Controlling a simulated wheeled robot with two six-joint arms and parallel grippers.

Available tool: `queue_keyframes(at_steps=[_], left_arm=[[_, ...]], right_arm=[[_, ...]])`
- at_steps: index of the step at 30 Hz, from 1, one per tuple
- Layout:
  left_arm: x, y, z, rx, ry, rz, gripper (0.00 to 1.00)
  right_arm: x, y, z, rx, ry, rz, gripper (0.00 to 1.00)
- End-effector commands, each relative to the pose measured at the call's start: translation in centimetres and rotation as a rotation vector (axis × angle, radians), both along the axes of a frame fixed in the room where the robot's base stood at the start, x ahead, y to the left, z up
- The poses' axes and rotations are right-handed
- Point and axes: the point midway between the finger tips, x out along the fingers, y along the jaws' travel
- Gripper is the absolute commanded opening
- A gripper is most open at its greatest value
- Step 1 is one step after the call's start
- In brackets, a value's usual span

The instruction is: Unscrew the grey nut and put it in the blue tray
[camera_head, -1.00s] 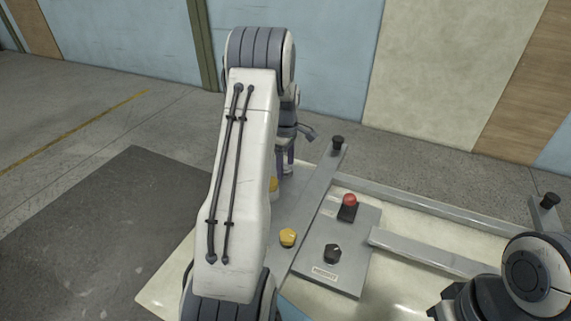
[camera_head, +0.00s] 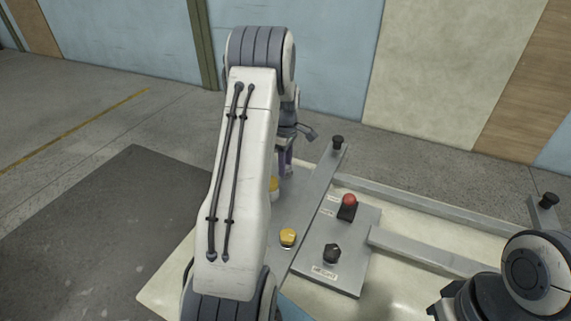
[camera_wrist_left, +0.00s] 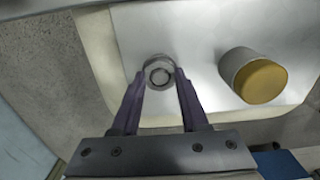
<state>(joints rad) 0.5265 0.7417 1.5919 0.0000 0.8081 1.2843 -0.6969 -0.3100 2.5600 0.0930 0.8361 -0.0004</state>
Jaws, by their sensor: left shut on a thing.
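The grey nut (camera_wrist_left: 159,70) shows as a round metal ring in the left wrist view, over a pale grey plate (camera_wrist_left: 205,25). My left gripper (camera_wrist_left: 161,73) is shut on it, with one purple finger on each side. In the head view the left gripper (camera_head: 286,158) points down at the far end of the bench fixture, and my own arm partly covers it; the nut cannot be made out there. A blue piece (camera_wrist_left: 280,163) at the lower right of the wrist view may be the blue tray, but only part shows. My right gripper's fingers are not seen.
A yellow-capped cylinder (camera_wrist_left: 262,80) stands right of the nut. A yellow knob (camera_head: 288,237), a red button (camera_head: 349,201) and a black knob (camera_head: 332,253) sit nearer on the fixture. A grey bar (camera_head: 430,252) runs right. Black-topped posts (camera_head: 338,142) rise at the back.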

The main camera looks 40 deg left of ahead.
Motion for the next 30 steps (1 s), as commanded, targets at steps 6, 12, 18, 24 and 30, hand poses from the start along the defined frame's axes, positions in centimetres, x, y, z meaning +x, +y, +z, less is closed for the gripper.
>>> queue_keyframes(at_steps=[6,12,18,24,30], left_arm=[[0.0,0.0,0.2,0.000,0.002,0.185,0.00],[0.0,0.0,0.3,0.000,0.001,0.439,0.00],[0.0,0.0,0.2,0.000,0.001,0.713,0.00],[0.0,0.0,0.2,0.000,0.000,1.004,0.00],[0.0,0.0,0.0,0.000,-0.001,1.147,0.00]], right_arm=[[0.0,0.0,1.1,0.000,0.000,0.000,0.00],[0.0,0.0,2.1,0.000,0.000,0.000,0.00],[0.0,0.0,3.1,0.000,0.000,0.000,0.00],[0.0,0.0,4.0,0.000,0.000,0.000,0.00],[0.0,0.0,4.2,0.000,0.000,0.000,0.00]])
